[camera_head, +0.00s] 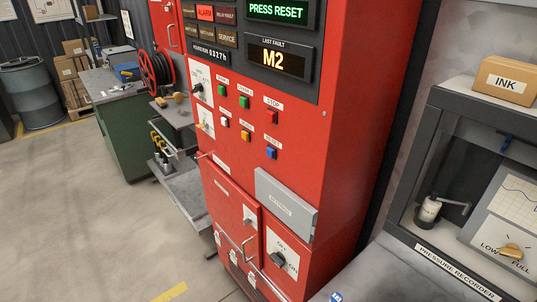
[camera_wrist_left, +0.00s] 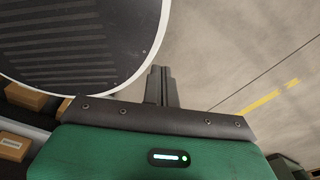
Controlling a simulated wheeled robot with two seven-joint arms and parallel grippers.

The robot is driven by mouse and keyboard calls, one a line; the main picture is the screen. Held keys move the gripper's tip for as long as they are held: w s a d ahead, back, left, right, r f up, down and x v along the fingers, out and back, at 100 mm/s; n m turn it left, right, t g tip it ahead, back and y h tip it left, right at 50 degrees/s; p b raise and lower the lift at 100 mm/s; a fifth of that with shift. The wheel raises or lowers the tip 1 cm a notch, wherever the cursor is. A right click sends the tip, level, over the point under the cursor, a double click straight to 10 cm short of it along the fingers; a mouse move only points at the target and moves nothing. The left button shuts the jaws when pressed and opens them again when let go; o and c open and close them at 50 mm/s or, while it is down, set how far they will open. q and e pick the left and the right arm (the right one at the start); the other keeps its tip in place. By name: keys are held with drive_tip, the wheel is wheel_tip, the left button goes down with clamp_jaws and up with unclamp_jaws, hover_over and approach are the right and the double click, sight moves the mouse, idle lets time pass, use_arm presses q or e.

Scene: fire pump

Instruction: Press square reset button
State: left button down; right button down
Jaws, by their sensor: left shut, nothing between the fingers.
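The red pump cabinet (camera_head: 345,90) fills the middle of the head view. Its front has two rows of small square buttons. A blue button (camera_head: 271,152) sits at the right end of the lower row, under a small label (camera_head: 273,138) that seems to read RESET. Above it is a red button (camera_head: 272,117) labelled STOP. The top display (camera_head: 278,10) reads PRESS RESET and the lower display (camera_head: 282,59) reads M2. My left gripper (camera_wrist_left: 161,72) shows only in the left wrist view, shut and empty, above the floor. My right gripper is not in view.
Green buttons (camera_head: 244,101), a white button (camera_head: 224,121) and an orange button (camera_head: 245,136) are close to the blue one. A grey box (camera_head: 286,204) juts out below. The pressure recorder (camera_head: 440,235) stands at right. Open floor (camera_head: 90,210) lies at left.

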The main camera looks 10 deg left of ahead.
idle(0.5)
use_arm(q)
drive_tip(key=w+d+r+n+t, duration=0.1)
drive_tip(key=w+r+t, duration=0.15)
drive_tip(key=w, duration=0.55)
drive_tip(key=w+d+r+n+t+h, duration=0.1)
drive_tip(key=w+r+n, duration=0.15)
drive_tip(key=w, duration=0.65)
drive_tip(key=w+d+r+n+t, duration=0.15)
drive_tip(key=w+r, duration=0.25)
drive_tip(key=w, duration=0.4)
drive_tip(key=w+r+n+t+h, duration=0.1)
drive_tip(key=w+r+n+t, duration=0.45)
drive_tip(key=w+r, duration=1.5)
drive_tip(key=w+d+r+n+t, duration=0.15)
drive_tip(key=w+r+t, duration=0.3)
drive_tip(key=r, duration=0.65)
drive_tip(key=w+r+n+t, duration=0.25)
drive_tip(key=w+r, duration=0.25)
drive_tip(key=r, duration=0.6)
wheel_tip(320, 180, up, 26)
drive_tip(key=s+n+t, duration=0.1)
drive_tip(key=n+t, duration=0.5)
drive_tip(key=shift+s+a+f, duration=0.15)
drive_tip(key=shift+s+a, duration=0.2)
drive_tip(key=shift+a, duration=0.05)
